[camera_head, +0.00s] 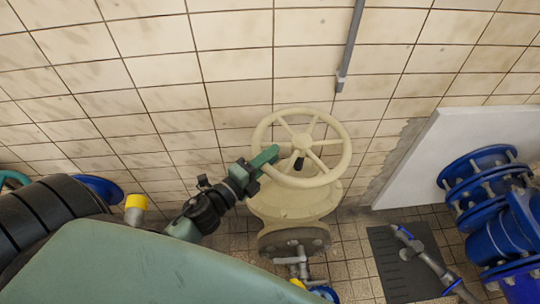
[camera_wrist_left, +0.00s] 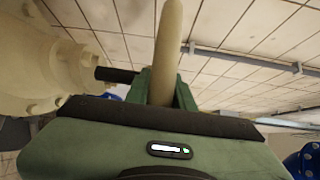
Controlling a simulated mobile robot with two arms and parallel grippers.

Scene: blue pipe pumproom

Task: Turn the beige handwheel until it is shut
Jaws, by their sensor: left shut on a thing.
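The beige handwheel (camera_head: 344,150) sits on top of a beige valve body (camera_head: 290,203) in front of the tiled wall. It has a round rim, several spokes and a central hub. My left gripper (camera_head: 268,160) reaches in from the left and is shut on the left part of the wheel's rim. In the left wrist view, the rim (camera_wrist_left: 170,40) rises from between the green fingers of the gripper (camera_wrist_left: 162,88), and part of the beige valve body (camera_wrist_left: 35,60) shows at the left. My right gripper is not in either view.
Blue flanged pipes (camera_head: 500,230) stand at the right, beside a white slab (camera_head: 440,150) against the wall. A dark grate (camera_head: 395,265) lies on the floor. Small pipe fittings (camera_head: 298,262) sit below the valve. A grey conduit (camera_head: 349,50) runs down the wall above the wheel.

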